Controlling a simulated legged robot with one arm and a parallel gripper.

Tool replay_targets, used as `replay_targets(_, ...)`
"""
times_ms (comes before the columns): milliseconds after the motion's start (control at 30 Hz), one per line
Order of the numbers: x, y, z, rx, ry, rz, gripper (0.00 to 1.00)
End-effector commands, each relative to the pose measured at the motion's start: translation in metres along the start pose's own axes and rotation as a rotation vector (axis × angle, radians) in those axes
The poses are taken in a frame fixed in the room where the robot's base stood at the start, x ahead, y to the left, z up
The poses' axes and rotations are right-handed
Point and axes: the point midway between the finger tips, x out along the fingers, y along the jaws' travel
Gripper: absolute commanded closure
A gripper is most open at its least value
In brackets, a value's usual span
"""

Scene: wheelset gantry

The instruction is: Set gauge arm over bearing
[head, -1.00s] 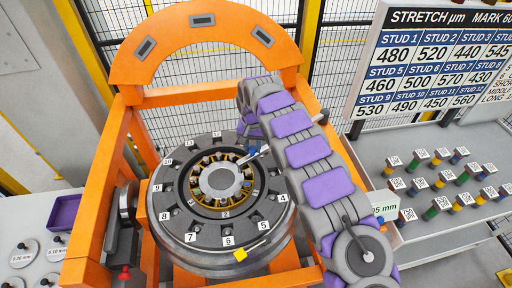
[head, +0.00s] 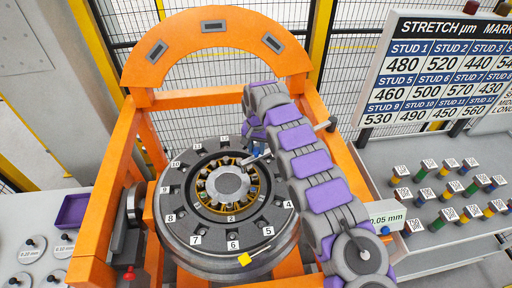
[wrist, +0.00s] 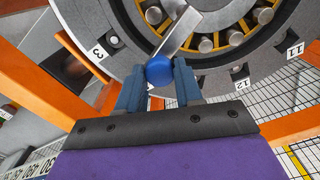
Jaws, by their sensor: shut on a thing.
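The gauge arm (wrist: 180,32) is a flat grey bar with a blue ball knob (wrist: 159,70) in the wrist view. My gripper (wrist: 159,84) is shut on that knob, one blue finger on each side. In the head view the bar (head: 256,156) reaches from my gripper toward the bearing (head: 229,184), over the upper right of its ring. The bearing has a brass-coloured cage with rollers, some of which (wrist: 236,37) show beyond the bar in the wrist view. My arm hides part of the ring's right side in the head view.
A dark numbered ring (head: 182,232) surrounds the bearing, with a yellow marker (head: 244,259) at its front. An orange gantry frame (head: 108,190) stands around it. Coloured studs (head: 427,195) stand on the right bench; a stretch board (head: 436,70) hangs above. Gauge discs (head: 31,250) lie at left.

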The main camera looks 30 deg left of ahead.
Motion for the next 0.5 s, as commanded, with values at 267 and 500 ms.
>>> replay_targets(267,0.0002,0.0008,-0.0001,0.001,0.0,0.001,0.54)
replay_targets(500,-0.005,-0.0004,-0.0001,0.0,0.002,0.0,0.54)
